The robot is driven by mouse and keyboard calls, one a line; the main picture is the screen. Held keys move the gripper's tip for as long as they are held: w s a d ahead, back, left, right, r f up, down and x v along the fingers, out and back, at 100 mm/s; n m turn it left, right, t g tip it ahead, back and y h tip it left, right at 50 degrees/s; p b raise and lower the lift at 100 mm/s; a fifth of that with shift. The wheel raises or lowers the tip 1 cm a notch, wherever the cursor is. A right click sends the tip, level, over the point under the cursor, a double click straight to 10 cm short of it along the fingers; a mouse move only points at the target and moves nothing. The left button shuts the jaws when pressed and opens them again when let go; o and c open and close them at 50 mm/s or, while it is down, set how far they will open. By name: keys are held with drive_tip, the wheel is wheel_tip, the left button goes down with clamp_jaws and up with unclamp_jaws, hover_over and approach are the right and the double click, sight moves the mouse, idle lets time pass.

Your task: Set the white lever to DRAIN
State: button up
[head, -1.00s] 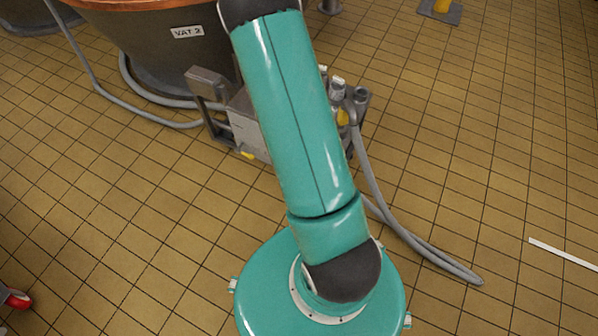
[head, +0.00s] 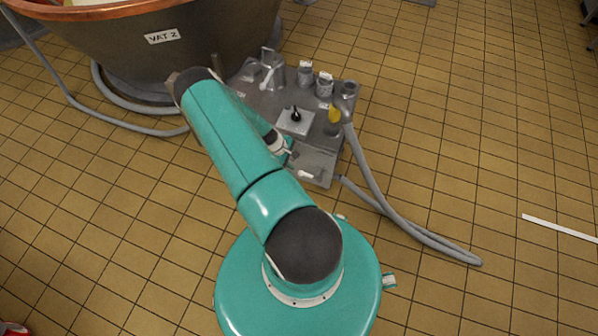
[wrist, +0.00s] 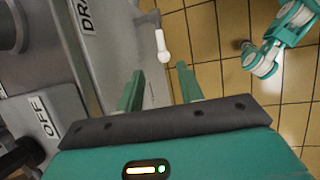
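The white lever (wrist: 162,47) shows in the wrist view as a short white handle with a rounded end, just beyond the fingertips. In the head view a small white handle (head: 305,174) at the panel's near edge appears to be the same lever. A partly cut-off label beginning "DRA" (wrist: 88,15) is on the grey panel left of it. My gripper (wrist: 159,76) is open, with its two green fingers apart and nothing between them. The lever lies ahead of the gap, apart from the fingers. In the head view my arm partly hides the gripper (head: 288,152).
An OFF label (wrist: 47,120) is close to my gripper's left side. Vat 2 (head: 205,45) stands behind. A grey hose (head: 385,208) trails right across open floor.

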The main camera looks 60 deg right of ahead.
sight(309, 175)
drive_tip(key=x, duration=1.3)
drive_tip(key=shift+s+f, duration=0.25)
drive_tip(key=shift+f, duration=0.05)
clamp_jaws()
